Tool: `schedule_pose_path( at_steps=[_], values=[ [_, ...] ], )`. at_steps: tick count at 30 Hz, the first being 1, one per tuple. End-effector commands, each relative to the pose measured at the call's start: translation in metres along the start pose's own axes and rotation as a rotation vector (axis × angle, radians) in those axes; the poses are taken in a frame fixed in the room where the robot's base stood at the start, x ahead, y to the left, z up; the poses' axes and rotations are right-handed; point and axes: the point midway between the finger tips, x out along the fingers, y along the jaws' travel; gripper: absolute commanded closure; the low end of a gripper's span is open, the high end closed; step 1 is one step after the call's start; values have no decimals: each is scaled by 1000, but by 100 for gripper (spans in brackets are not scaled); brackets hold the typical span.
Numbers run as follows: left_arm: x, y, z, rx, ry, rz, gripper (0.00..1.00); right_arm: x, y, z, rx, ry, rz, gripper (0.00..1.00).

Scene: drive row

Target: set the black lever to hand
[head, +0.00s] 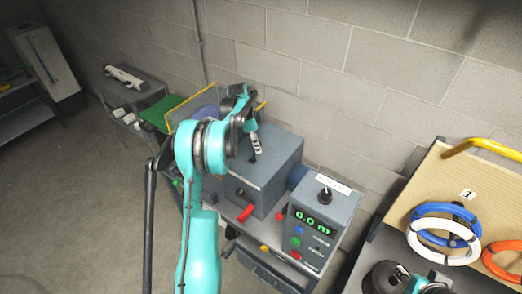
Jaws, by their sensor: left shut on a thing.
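A black lever (252,158) stands on top of a large grey machine housing (270,178) in the middle of the head view. My left gripper (256,146) reaches over the housing from the left, pointing down, and is shut on the upper part of the lever. The gripper and my teal arm hide much of the lever, and I cannot read any marking for its position.
A grey control box (311,232) with a green "0.0 m" display, coloured buttons and a black knob (325,196) stands right of the housing. A red handle (245,213) sits in front. A board with coiled rings (440,223) is at right.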

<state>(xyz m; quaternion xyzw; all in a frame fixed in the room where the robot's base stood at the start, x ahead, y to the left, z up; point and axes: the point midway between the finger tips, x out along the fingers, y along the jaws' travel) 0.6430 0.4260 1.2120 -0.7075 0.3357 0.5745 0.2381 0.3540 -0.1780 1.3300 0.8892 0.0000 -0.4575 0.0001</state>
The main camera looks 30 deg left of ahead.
Motion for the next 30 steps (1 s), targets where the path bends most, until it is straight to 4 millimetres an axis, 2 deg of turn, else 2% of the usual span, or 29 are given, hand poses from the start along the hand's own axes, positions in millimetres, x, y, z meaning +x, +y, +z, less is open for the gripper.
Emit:
schedule_pose_path(
  at_steps=[3, 12, 28, 29, 30],
  values=[
    [-2, -9, 8, -12, 52, 50, 100, 6, 0, 4, 0, 0, 0, 60],
    [-7, -19, 17, -26, 142, 141, 100, 12, 0, 9, 0, 0, 0, 60],
    [-9, -21, 19, -31, 162, 163, 100, 13, 0, 10, 0, 0, 0, 60],
    [-9, -21, 19, -31, 162, 163, 68, 13, 0, 10, 0, 0, 0, 60],
    [-9, -21, 19, -31, 162, 163, 57, 13, 0, 10, 0, 0, 0, 60]
  ],
)
